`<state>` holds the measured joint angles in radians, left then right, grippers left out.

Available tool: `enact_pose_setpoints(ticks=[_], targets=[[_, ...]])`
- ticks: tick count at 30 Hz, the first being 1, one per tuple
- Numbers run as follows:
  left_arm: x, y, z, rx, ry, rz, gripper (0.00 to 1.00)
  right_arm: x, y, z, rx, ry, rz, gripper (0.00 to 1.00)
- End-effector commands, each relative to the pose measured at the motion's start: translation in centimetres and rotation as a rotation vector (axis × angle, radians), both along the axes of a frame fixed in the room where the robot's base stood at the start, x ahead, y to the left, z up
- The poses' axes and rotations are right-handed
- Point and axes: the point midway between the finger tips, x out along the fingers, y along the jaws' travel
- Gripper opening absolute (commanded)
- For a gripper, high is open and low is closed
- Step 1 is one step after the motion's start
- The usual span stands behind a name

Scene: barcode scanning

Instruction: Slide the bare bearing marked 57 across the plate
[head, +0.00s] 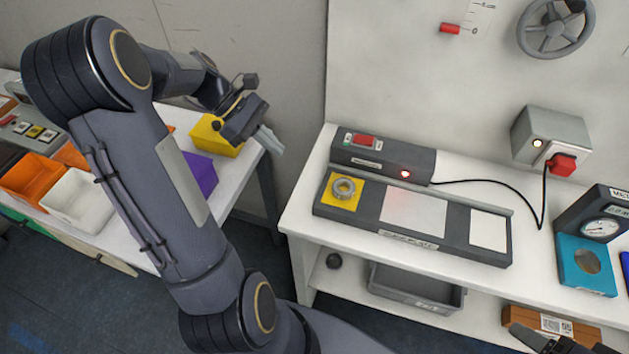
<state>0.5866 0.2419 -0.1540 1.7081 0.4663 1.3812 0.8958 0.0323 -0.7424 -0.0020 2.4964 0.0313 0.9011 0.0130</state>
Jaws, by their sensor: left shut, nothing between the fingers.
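The bare bearing (343,188), a metal ring, lies on the yellow square at the left end of the dark plate (457,225). Its marking is too small to read. The plate also has a pale pinkish square (413,211) in the middle and a white square (488,231) at the right. My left gripper (269,142) is shut and empty, in the air left of the white bench and well apart from the bearing. My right gripper (565,345) shows only in part at the bottom right edge; its jaw state is unclear.
A dark scanner box (384,158) with a lit red lamp stands behind the plate. Its cable runs to a wall box (552,137). A gauge (601,227) and a blue block (586,265) stand at right. A grey bin (417,288) sits below. Orange bins (30,179) stand left.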

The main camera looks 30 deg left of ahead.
Motion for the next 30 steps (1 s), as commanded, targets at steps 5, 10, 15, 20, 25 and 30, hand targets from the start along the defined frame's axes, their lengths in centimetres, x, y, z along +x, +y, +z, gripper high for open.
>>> enact_pose_setpoints(ticks=[5,10,15,20,25,30], targets=[[0.3,-1.1,-1.2,-0.009,0.01,0.005,0.0,0.0,0.0,0.2,0.0,0.0,0.0,0.68],[0.8,-3.5,-3.5,-0.009,0.01,0.002,0.0,0.0,0.0,0.6,0.0,0.0,0.0,0.68],[1.4,-6.1,-6.2,-0.009,0.01,0.001,0.0,0.0,0.0,1.0,0.0,0.0,0.0,0.68],[2.0,-8.4,-6.8,-0.006,0.006,0.0,0.0,0.0,0.0,1.8,0.0,0.0,0.0,0.68],[2.4,-10.1,-7.0,-0.004,0.005,0.002,0.0,0.0,0.0,2.2,0.0,0.0,0.0,0.68],[2.6,-10.6,-7.1,-0.003,0.005,0.004,0.0,0.0,0.0,2.3,0.0,0.0,0.0,0.68]])
